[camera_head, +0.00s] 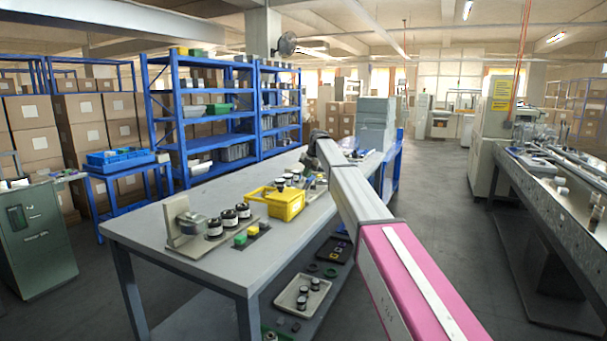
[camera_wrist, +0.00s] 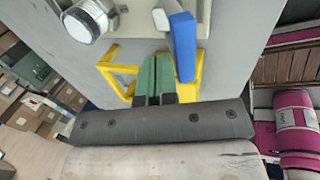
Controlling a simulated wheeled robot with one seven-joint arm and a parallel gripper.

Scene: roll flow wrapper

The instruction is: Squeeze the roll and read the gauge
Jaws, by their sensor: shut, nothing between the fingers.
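My gripper (camera_wrist: 157,78) shows in the wrist view with its two green fingers together and nothing between them. The fingers point over the grey table top. A blue block-like piece (camera_wrist: 183,46) stands just right of the fingertips, and a yellow frame (camera_wrist: 118,68) lies behind them. A silver cylinder with a pale end face (camera_wrist: 82,22) is at the upper left, apart from the fingers. I cannot tell which part is the roll or the gauge, and no reading is legible. In the head view my arm reaches across the table, and my fingers cannot be made out.
The work table (camera_head: 140,229) carries a grey stand (camera_head: 183,222), several dark jars with pale labels (camera_head: 229,218) and a yellow bin (camera_head: 287,207). A shallow tray (camera_head: 290,300) lies on the lower shelf. Blue shelving (camera_head: 181,115) stands behind; a machine line (camera_head: 548,205) is at the right.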

